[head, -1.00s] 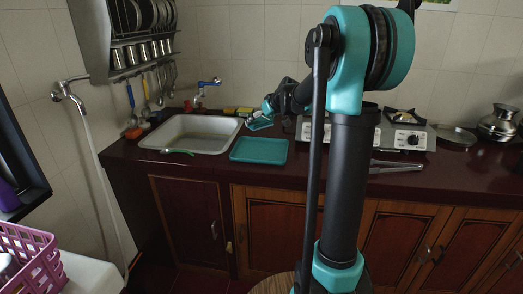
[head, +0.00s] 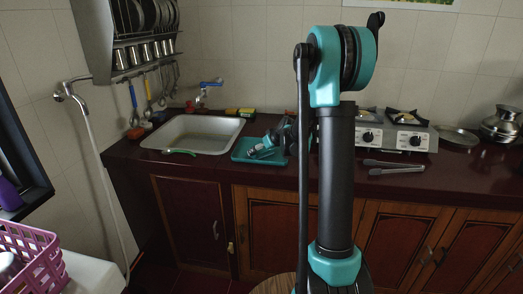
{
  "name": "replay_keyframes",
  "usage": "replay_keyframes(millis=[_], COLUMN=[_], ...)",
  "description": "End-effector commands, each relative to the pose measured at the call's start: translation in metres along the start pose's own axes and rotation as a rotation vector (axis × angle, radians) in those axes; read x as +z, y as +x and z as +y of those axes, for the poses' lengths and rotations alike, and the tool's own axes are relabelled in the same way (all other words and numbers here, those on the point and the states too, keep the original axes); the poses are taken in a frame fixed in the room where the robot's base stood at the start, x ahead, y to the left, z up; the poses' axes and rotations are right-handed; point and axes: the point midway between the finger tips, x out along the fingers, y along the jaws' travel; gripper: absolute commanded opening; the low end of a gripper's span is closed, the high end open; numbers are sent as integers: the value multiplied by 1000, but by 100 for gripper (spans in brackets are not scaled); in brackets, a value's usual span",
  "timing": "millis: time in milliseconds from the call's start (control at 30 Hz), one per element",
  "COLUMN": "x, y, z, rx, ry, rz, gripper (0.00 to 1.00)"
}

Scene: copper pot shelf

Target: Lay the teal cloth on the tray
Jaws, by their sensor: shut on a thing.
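The teal tray (head: 240,146) lies on the dark red counter, just right of the sink. My gripper (head: 262,152) is low over the tray's middle and right part and hides some of it. It is shut on the teal cloth, but gripper, cloth and tray are alike in colour, so the cloth's outline is hard to make out. I cannot tell whether the cloth touches the tray.
The sink (head: 194,134) has a green-handled utensil (head: 179,151) on its front rim. A yellow sponge (head: 246,113) lies behind the tray. The gas stove (head: 398,134) and metal tongs (head: 392,167) are to the right.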

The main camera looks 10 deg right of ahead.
Motion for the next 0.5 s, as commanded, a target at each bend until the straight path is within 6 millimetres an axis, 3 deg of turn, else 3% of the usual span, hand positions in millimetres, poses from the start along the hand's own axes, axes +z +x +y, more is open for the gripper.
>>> replay_keyframes(millis=[267,300,333,500], x=[2,2,2,2], y=[2,2,2,2], z=[0,0,0,0], rx=[0,0,0,0], ry=[0,0,0,0], rz=[0,0,0,0], gripper=[61,96,100,100])
